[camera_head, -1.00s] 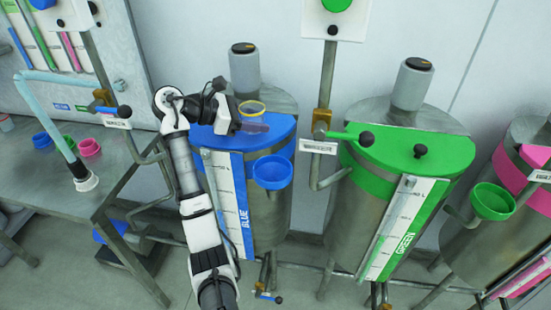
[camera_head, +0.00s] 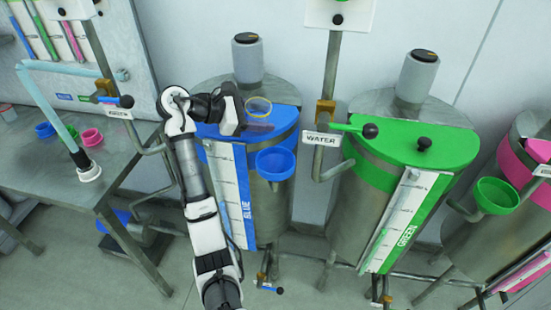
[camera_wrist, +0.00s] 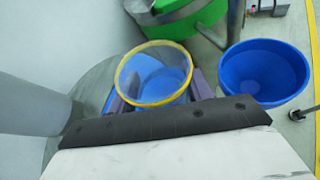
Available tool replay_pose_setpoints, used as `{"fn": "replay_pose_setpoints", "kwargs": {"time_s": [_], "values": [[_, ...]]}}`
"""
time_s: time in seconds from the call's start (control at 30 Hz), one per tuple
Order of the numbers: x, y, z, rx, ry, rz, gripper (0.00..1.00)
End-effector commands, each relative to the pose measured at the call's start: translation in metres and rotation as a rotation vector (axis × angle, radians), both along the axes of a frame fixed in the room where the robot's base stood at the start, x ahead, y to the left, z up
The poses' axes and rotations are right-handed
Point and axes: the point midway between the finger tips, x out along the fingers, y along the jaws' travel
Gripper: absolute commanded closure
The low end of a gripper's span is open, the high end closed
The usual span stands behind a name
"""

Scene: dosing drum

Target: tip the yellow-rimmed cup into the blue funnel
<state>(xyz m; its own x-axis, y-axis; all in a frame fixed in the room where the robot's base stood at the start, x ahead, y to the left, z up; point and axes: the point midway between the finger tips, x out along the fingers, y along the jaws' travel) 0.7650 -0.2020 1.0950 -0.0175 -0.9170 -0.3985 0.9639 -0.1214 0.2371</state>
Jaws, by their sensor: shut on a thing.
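The clear yellow-rimmed cup (camera_head: 259,106) is held above the blue lid of the drum marked BLUE. In the wrist view the cup (camera_wrist: 155,72) stands between purple finger pads, its mouth facing the camera and blue showing through it. My gripper (camera_head: 252,127) is shut on the cup. The blue funnel (camera_head: 275,164) is on the front of the blue drum, below and to the right of the cup. In the wrist view the funnel (camera_wrist: 266,74) lies right of the cup, apart from it, with its open mouth visible.
The green drum (camera_head: 410,140) with a green-handled water valve (camera_head: 350,128) stands to the right. A green funnel (camera_head: 496,195) is further right. A grey table (camera_head: 75,170) with small cups is at left. A grey canister (camera_head: 247,60) stands behind the cup.

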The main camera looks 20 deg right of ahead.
Motion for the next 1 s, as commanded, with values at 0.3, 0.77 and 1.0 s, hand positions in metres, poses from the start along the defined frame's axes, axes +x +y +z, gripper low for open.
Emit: {"fn": "replay_pose_setpoints", "kwargs": {"time_s": [0.3,0.77,1.0], "values": [[-0.016,0.000,-0.003,0.004,-0.205,-0.001,0.73],[-0.037,0.000,0.010,0.009,-0.499,0.001,0.73],[-0.039,-0.001,0.014,0.009,-0.583,0.000,0.73]]}}
